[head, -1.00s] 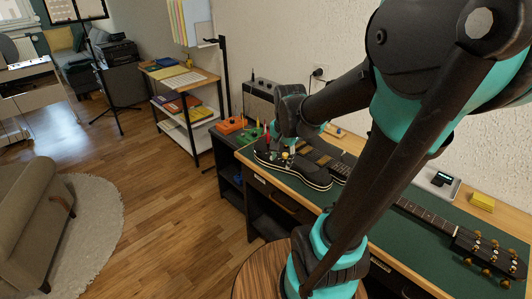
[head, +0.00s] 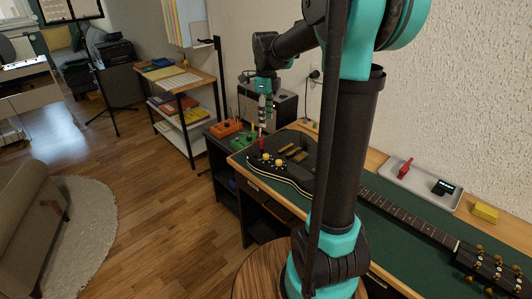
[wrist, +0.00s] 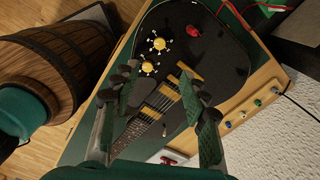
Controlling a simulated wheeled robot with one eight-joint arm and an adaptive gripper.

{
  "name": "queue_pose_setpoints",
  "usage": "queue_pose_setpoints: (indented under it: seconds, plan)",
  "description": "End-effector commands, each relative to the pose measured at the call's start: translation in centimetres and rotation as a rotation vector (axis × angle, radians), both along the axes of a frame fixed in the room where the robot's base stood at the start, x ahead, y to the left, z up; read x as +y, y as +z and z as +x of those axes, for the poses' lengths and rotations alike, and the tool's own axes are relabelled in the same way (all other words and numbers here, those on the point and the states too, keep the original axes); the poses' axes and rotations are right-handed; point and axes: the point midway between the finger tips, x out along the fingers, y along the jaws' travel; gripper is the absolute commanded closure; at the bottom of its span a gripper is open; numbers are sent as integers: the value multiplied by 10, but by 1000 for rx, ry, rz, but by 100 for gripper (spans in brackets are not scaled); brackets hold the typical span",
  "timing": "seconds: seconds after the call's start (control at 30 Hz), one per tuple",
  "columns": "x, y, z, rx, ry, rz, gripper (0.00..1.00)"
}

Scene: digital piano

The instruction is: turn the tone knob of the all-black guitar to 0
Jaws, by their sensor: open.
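The all-black guitar (head: 299,171) lies flat on the green mat (head: 398,224), neck to the right. Its black body (wrist: 220,62) fills the upper middle of the wrist view. Two gold knobs sit near its edge, each ringed with white marks: one upper knob (wrist: 159,43) and one lower knob (wrist: 147,67). I cannot read their labels or settings, nor tell which is the tone knob. My gripper (head: 264,113) hangs above the knob end of the body, clear of it. In the wrist view my gripper (wrist: 160,78) is open with nothing between its fingers.
A red piece (wrist: 192,31) stands at the body edge near the knobs. An orange box (head: 227,128) and an amplifier (head: 285,107) stand beyond the bench. A grey tray (head: 411,179) and yellow block (head: 484,212) lie behind the neck.

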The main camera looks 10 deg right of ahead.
Motion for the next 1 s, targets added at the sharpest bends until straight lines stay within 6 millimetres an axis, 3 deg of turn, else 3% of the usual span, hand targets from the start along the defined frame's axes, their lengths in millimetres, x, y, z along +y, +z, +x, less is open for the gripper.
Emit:
queue_pose_setpoints:
  seconds: [0.7, 1.0]
  plan:
    - [0, -135, 0, -1, 3, 0, 56]
    - [0, -160, 0, -1, 3, 0, 56]
